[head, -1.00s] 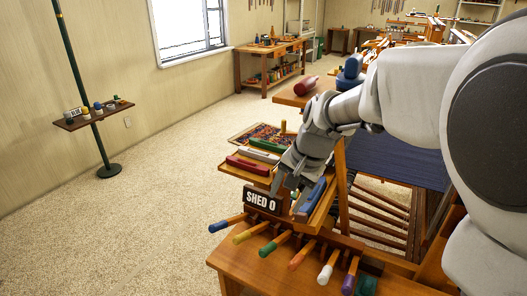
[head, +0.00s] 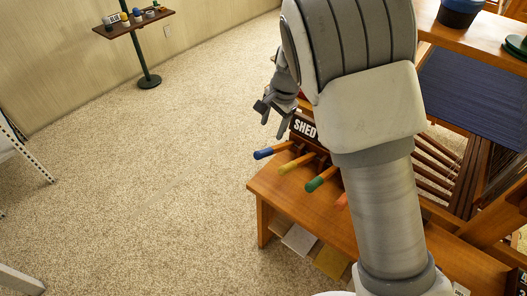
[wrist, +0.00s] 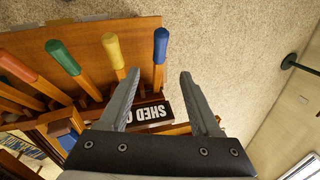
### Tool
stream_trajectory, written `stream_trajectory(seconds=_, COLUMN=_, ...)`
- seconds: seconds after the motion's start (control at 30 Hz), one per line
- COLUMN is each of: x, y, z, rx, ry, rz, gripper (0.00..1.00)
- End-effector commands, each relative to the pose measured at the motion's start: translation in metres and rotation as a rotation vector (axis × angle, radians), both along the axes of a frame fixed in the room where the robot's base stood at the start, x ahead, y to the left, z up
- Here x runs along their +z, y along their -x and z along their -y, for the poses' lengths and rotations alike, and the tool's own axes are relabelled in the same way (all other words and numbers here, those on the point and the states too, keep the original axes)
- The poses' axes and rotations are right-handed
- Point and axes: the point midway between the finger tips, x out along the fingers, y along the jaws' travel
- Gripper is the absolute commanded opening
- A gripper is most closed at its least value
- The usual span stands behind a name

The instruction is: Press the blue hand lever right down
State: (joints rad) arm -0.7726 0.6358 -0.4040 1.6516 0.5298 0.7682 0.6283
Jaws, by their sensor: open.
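The blue hand lever (head: 264,154) is the leftmost in a row on the loom's wooden front in the head view. It sticks out level past the edge and looks raised. It also shows in the wrist view (wrist: 161,48), just beyond and between my fingertips. My gripper (head: 272,118) is open and empty, above the blue lever and behind it, apart from it. In the wrist view my gripper's two fingers (wrist: 158,80) are spread, with the "SHED 0" sign (wrist: 152,113) below them. My arm hides part of the loom.
The yellow lever (head: 291,165) and green lever (head: 318,182) stand close beside the blue one. An orange lever (head: 342,201) is partly hidden by my arm. The black sign (head: 304,127) is near my gripper. The carpet (head: 170,190) at left is free.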

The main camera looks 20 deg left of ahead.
Motion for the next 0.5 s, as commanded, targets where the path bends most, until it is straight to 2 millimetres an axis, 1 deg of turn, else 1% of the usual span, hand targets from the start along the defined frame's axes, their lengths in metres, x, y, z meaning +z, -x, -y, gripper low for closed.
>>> stream_trajectory(seconds=0.03, x=-0.013, y=-0.001, z=-0.001, rx=0.001, ry=0.003, rz=-0.003, gripper=0.65)
stream_trajectory(seconds=0.1, x=-0.028, y=-0.003, z=-0.004, rx=0.000, ry=0.003, rz=-0.003, gripper=0.65)
stream_trajectory(seconds=0.3, x=-0.072, y=-0.007, z=-0.013, rx=0.000, ry=0.003, rz=-0.003, gripper=0.65)
stream_trajectory(seconds=0.5, x=-0.111, y=-0.012, z=-0.021, rx=0.001, ry=0.002, rz=-0.002, gripper=0.65)
